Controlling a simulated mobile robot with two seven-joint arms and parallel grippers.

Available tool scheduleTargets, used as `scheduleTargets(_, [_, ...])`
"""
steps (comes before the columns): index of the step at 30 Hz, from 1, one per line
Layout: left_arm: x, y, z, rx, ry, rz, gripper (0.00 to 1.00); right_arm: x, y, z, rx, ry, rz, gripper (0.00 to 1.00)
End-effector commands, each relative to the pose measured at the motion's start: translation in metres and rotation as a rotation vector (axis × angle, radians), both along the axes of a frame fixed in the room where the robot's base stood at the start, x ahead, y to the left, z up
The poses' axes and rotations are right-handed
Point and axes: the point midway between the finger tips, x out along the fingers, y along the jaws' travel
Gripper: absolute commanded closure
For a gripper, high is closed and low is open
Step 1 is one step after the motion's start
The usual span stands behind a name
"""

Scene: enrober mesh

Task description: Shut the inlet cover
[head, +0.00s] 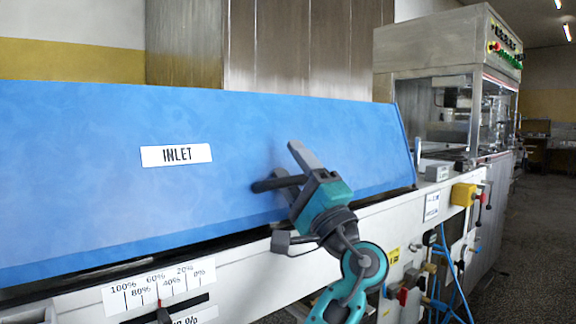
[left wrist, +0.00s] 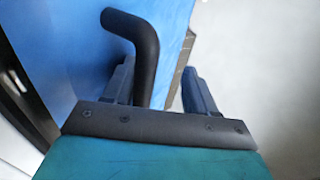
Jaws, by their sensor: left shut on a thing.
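The inlet cover (head: 100,190) is a large blue panel with a white INLET label (head: 176,155), sloping along the top of the white machine. A dark strip shows between its lower edge and the machine's front. A black bent handle (head: 272,184) stands out from the cover's right half. My left gripper (head: 298,172) is at this handle, its jaws shut on it. In the left wrist view the handle (left wrist: 146,55) runs between the two fingers (left wrist: 160,85), with the blue cover behind it. My right gripper is in neither view.
A percent scale (head: 160,284) with a dark pointer below is on the machine's front at lower left. At right are a yellow box (head: 463,194), blue hoses (head: 455,270) and a steel cabinet (head: 440,50). Dark floor (head: 535,240) lies open at far right.

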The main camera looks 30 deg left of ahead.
Motion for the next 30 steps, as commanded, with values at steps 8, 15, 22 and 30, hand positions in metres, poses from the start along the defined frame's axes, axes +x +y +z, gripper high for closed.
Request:
scheduleTargets(8, [-0.021,-0.049,-0.061,-0.084,0.038,0.003,0.71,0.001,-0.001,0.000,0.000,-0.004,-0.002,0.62])
scheduleTargets(15, [-0.036,-0.080,-0.077,-0.033,0.024,0.000,0.71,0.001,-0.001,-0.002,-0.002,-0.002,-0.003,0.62])
scheduleTargets(22, [-0.041,-0.086,-0.078,-0.018,0.013,0.005,0.71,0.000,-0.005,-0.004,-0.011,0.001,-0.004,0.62])
scheduleTargets(30, [-0.041,-0.086,-0.074,-0.015,0.006,0.003,0.71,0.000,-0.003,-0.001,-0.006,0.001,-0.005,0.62])
